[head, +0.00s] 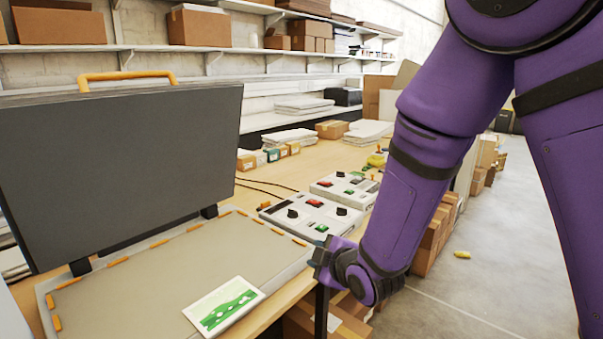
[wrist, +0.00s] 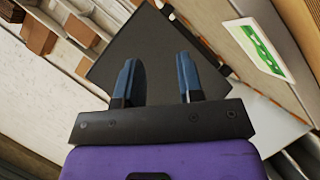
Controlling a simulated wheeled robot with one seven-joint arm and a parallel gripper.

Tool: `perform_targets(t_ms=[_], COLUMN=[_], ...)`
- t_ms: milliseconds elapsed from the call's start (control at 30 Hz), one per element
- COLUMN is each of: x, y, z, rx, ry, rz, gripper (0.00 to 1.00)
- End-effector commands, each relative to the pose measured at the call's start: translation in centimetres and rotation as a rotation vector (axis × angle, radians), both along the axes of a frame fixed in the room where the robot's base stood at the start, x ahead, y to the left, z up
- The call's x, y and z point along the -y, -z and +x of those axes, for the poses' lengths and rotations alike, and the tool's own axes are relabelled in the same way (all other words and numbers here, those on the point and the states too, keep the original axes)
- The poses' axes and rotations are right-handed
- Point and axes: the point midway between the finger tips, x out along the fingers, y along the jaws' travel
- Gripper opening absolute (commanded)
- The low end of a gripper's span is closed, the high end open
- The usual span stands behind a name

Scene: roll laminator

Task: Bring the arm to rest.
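My purple arm comes down from the upper right in the head view. My gripper (head: 322,262) is beside the front right edge of the open laminator bed, partly hidden by the wrist. In the wrist view my gripper (wrist: 158,80) shows two blue fingers spread apart with nothing between them. The laminator's dark lid (head: 120,160) stands raised, with a yellow handle (head: 126,76) on top. A green and white sheet (head: 223,306) lies on the bed's front right part; it also shows in the wrist view (wrist: 258,46).
A control box (head: 312,217) with knobs and buttons sits right of the bed, and a second one (head: 345,188) stands behind it. Cardboard boxes (head: 428,240) are stacked below the table's right side. Shelves with boxes line the back wall. The floor (head: 490,270) at right is mostly clear.

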Motion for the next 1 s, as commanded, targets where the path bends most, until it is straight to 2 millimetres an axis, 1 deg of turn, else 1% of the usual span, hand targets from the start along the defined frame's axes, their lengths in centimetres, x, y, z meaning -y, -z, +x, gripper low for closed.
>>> perform_targets(t_ms=[33, 133, 233, 367, 467, 567, 767, 867, 1000], x=[1.3, 3.6, 6.0, 9.2, 11.6, 14.0, 18.4, 20.3, 22.8], y=[-1.5, -3.7, -5.9, -8.5, -10.4, -12.3, -15.6, -17.0, -18.6], z=[0.3, 0.3, 0.0, -1.1, -2.4, -4.0, -8.3, -11.0, -15.2], rx=[-0.034, -0.116, -0.197, -0.297, -0.370, -0.439, -0.569, -0.629, -0.708], ry=[0.039, 0.111, 0.184, 0.282, 0.360, 0.439, 0.604, 0.690, 0.817], rz=[0.025, 0.068, 0.112, 0.169, 0.213, 0.257, 0.343, 0.385, 0.443], gripper=[0.35, 0.35, 0.35, 0.35, 0.35, 0.35, 0.35, 0.35, 0.35])
